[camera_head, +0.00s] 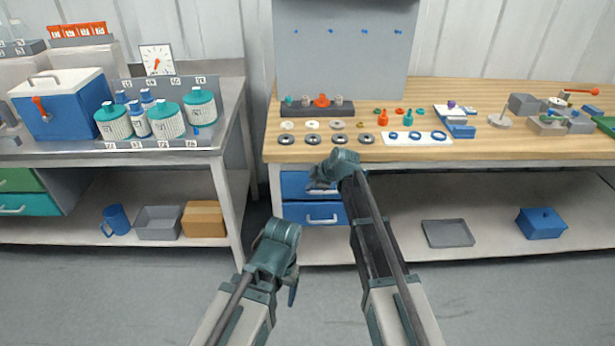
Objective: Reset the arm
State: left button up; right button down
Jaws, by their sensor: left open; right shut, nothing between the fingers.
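My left gripper (291,286) is the lower one, held over the floor in front of the gap between the two benches. Its wrist hides most of the fingers; it is open and nothing shows in it. My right gripper (320,186) is higher, in front of the wooden bench's front edge and the blue drawers (322,213). It is shut and empty. Both arms reach forward from the bottom of the head view, apart from each other.
The wooden bench (480,155) carries rings, small fittings and a white card (417,139). The grey bench (180,155) holds teal-lidded jars (168,120) and a blue cooler (65,110). Lower shelves hold a grey tray (448,233) and a blue box (541,224). The floor ahead is clear.

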jog(key=s+d+f+m+g+h, duration=0.15)
jog(key=s+m, duration=0.25)
jog(key=s, duration=0.8)
jog(key=s+f+m+g+h, duration=0.15)
jog(key=s+m, duration=0.25)
jog(key=s, duration=0.7)
jog(key=s+d+f+m+g+h, duration=0.1)
jog(key=s+m+g+h, duration=0.2)
jog(key=s, duration=0.9)
notch_tip(320, 180, up, 12)
jog(key=m+p, duration=0.2)
jog(key=p, duration=1)
jog(key=shift+s, duration=0.2)
